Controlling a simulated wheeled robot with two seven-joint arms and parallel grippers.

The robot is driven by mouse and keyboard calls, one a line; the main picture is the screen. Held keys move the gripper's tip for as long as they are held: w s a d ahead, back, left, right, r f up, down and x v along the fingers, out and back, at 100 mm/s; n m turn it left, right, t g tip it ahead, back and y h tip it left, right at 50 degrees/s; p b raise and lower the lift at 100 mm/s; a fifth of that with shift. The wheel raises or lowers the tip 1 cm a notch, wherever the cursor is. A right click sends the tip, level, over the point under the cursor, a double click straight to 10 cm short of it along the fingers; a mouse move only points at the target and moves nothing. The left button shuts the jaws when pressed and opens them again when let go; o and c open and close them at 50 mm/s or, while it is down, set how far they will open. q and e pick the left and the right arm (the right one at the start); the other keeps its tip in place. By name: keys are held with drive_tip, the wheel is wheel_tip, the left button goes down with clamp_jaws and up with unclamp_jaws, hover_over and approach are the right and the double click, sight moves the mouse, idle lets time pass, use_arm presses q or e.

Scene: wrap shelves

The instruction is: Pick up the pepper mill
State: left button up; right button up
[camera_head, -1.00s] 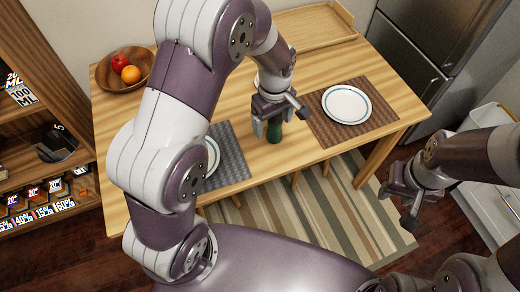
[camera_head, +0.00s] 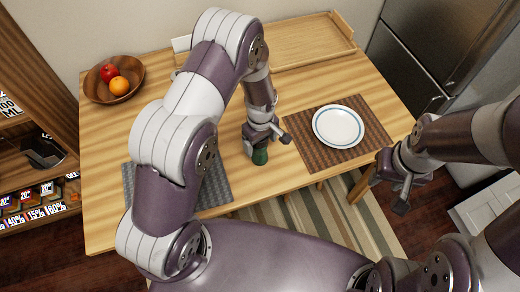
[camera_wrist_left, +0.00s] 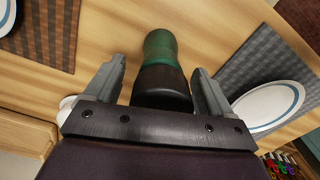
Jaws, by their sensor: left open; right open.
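The pepper mill (camera_head: 260,157), green with a dark part, stands on the wooden table near its front edge. In the left wrist view the pepper mill (camera_wrist_left: 161,55) shows its green part farther away and its dark part close to the gripper. My left gripper (camera_head: 262,142) is over the mill and hides most of it in the head view. In the wrist view my left gripper (camera_wrist_left: 156,85) is open, one finger on each side of the dark part, with gaps visible. My right gripper (camera_head: 389,188) is open and empty, off the table's front right.
A white plate (camera_head: 338,125) lies on a brown mat (camera_head: 303,143) right of the mill. A grey mat (camera_head: 214,190) and another plate (camera_wrist_left: 268,106) lie to the left. A fruit bowl (camera_head: 103,94) and a wooden tray (camera_head: 300,48) are at the back.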

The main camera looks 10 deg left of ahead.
use_arm(q)
drive_tip(key=shift+s, duration=0.15)
drive_tip(key=c, duration=0.9)
clamp_jaws()
